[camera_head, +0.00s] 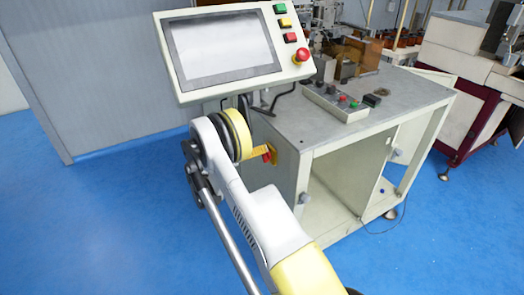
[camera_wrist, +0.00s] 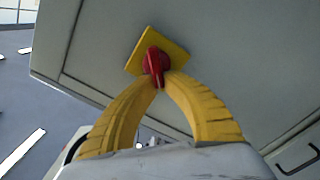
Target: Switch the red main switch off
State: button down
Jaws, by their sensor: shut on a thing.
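The red main switch (camera_wrist: 154,62) is a red rotary knob on a yellow square plate (camera_wrist: 176,47), mounted on the side panel of the grey machine cabinet. In the wrist view its handle points roughly downward, toward my gripper. My gripper (camera_wrist: 161,80) has its two yellow fingers closed around the lower end of the handle. In the head view the red switch (camera_head: 267,157) shows only in part on the cabinet's left side, beside the yellow fingers, and my arm hides some of that area.
A control panel with a screen (camera_head: 224,50) and a red mushroom button (camera_head: 301,55) stands above my arm. A small button box (camera_head: 336,102) lies on the cabinet top (camera_head: 405,98). The blue floor (camera_head: 110,220) at left is clear.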

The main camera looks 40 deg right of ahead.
jog(key=n, duration=0.2)
jog(key=f+n, duration=0.1)
jog(key=n, duration=0.1)
jog(key=shift+w+d+f, duration=0.1)
jog(key=n, duration=0.4)
jog(key=shift+f+n, duration=0.3)
jog(key=shift+f, duration=0.05)
dwell(0.3)
jog(key=c, duration=1.5)
grip_release()
jog(key=shift+d, duration=0.15)
jog(key=shift+w, duration=0.1)
jog(key=v, duration=1.2)
jog(key=shift+r, duration=0.1)
jog(key=shift+w, duration=0.1)
